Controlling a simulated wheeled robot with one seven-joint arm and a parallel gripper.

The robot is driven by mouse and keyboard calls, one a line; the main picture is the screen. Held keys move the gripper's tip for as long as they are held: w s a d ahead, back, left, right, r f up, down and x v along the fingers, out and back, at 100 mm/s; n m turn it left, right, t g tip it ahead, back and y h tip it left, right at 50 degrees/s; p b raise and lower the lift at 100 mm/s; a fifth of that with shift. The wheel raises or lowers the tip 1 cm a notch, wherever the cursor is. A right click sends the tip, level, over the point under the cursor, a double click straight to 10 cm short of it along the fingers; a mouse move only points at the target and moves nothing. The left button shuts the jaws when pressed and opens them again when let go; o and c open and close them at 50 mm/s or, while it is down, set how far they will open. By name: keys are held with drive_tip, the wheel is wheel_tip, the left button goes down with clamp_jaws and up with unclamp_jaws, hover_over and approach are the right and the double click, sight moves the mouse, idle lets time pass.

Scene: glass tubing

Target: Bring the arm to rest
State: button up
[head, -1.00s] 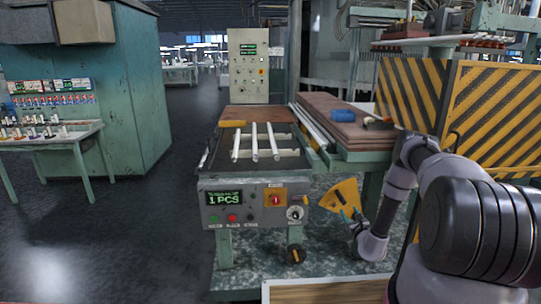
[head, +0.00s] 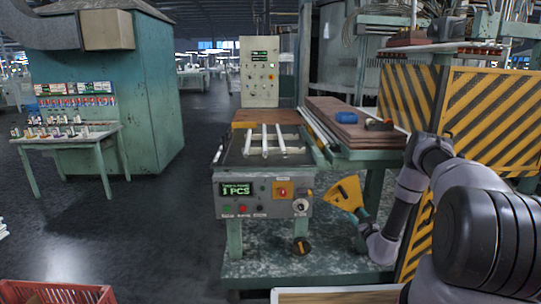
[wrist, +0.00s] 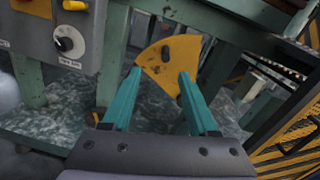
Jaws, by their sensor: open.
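A yellow fan-shaped plate (wrist: 172,60) is beyond the fingertips, under the machine. In the head view my arm folds down at the right, and its wrist end hangs low beside the machine, near the same yellow plate (head: 345,195).
The machine's control box (head: 262,198) reads "1 PCS", with white glass tubes (head: 265,140) lying on the bed above. A yellow-black striped guard (head: 490,115) stands close on the right. A red crate (head: 60,293) is at lower left. The floor left of the machine is clear.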

drive_tip(key=w+a+r+n+g+y, duration=0.15)
drive_tip(key=a+r+n+y, duration=0.3)
drive_tip(key=r, duration=0.65)
drive_tip(key=w+a+r+n+g+y, duration=0.15)
drive_tip(key=a+r+n+y, duration=0.35)
drive_tip(key=r, duration=0.5)
drive_tip(key=s+a+r+n+g+y, duration=0.2)
drive_tip(key=s+a+r+n+g, duration=0.3)
drive_tip(key=r, duration=0.4)
drive_tip(key=s+a+r+n+g+y, duration=0.2)
drive_tip(key=s+a+r+n+g, duration=0.2)
drive_tip(key=s+a+r, duration=0.45)
drive_tip(key=s+r+n+g+h, duration=0.4)
drive_tip(key=s+r+n+h, duration=0.15)
drive_tip(key=s+r, duration=0.6)
drive_tip(key=s+d+r+n+t+h, duration=0.2)
drive_tip(key=s+d, duration=0.3)
drive_tip(key=s, duration=0.4)
drive_tip(key=s+d+r+n+t+h, duration=0.2)
drive_tip(key=s+d+h, duration=0.3)
drive_tip(key=s, duration=0.5)
drive_tip(key=shift+s+d+r+t+h, duration=0.2)
drive_tip(key=shift+d+r+t+h, duration=0.1)
drive_tip(key=shift+t, duration=0.2)
